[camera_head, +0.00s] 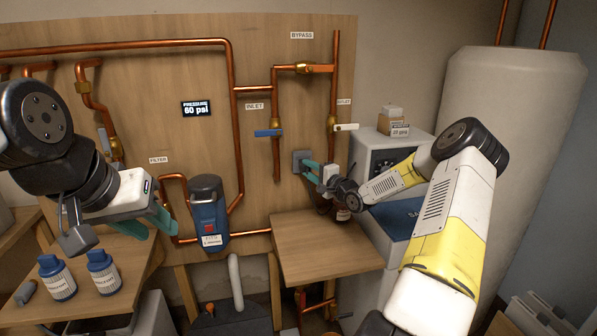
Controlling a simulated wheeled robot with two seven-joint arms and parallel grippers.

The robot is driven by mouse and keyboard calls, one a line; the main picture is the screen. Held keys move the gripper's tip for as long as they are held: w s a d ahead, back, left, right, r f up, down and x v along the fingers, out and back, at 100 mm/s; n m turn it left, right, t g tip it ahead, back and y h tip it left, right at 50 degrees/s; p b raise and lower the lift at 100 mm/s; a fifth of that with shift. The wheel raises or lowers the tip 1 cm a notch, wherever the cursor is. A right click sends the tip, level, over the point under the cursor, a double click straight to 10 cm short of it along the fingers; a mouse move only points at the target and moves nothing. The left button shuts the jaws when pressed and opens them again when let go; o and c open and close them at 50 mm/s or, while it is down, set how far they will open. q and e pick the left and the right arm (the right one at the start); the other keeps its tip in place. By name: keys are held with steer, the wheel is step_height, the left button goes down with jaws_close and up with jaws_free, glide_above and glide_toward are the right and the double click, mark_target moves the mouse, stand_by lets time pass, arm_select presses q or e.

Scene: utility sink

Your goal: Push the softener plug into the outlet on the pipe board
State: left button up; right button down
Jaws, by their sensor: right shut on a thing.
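The grey outlet (300,158) is fixed to the wooden pipe board (130,120), right of its middle. My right gripper (308,169) reaches in from the right, and its teal fingers are at the outlet's face. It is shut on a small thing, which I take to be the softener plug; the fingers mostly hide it. I cannot tell how far the plug sits in the outlet. My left gripper (160,236) is open and empty, hanging in front of the board at the left, well away from the outlet.
Copper pipes with a blue-handled inlet valve (268,133) and a white-handled outlet valve (345,127) run close around the outlet. A small wooden table (320,250) stands below. The softener cabinet (390,155) and a tall tank (510,130) stand right. Two blue-capped bottles (103,272) stand lower left.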

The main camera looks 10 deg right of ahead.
steer(key=shift+w, duration=0.15)
steer(key=c, duration=1)
jaws_free()
steer(key=shift+o, duration=0.2)
steer(key=v, duration=0.8)
steer(key=shift+w+a, duration=0.1)
